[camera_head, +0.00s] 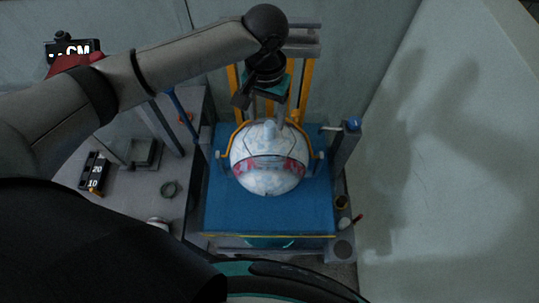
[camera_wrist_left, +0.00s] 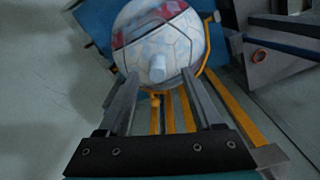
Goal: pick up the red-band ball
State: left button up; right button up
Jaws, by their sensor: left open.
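The red-band ball (camera_head: 268,178) is white with a patterned surface and a red band. It rests on the blue platform (camera_head: 225,212) of the press, with a small pale knob (camera_head: 269,130) on its top side. My left gripper (camera_head: 275,114) is open just behind and above the ball. In the left wrist view the ball (camera_wrist_left: 150,42) lies beyond the two spread finger tips (camera_wrist_left: 160,84), with the knob (camera_wrist_left: 158,69) between them. Nothing is held; whether a finger touches the ball I cannot tell. My right gripper is not in view.
Yellow bars (camera_head: 305,91) of the press rise behind the ball, and a yellow curved bracket (camera_head: 236,134) runs around it. A grey post with a blue knob (camera_head: 352,124) stands at right.

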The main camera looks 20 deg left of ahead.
aim_at(269, 124)
pick_arm(q)
jog(key=f, duration=0.5)
jog(key=shift+w+d+f, duration=0.1)
jog(key=shift+w+d, duration=0.05)
jog(key=shift+d, duration=0.1)
grip_shut()
dwell(1.2)
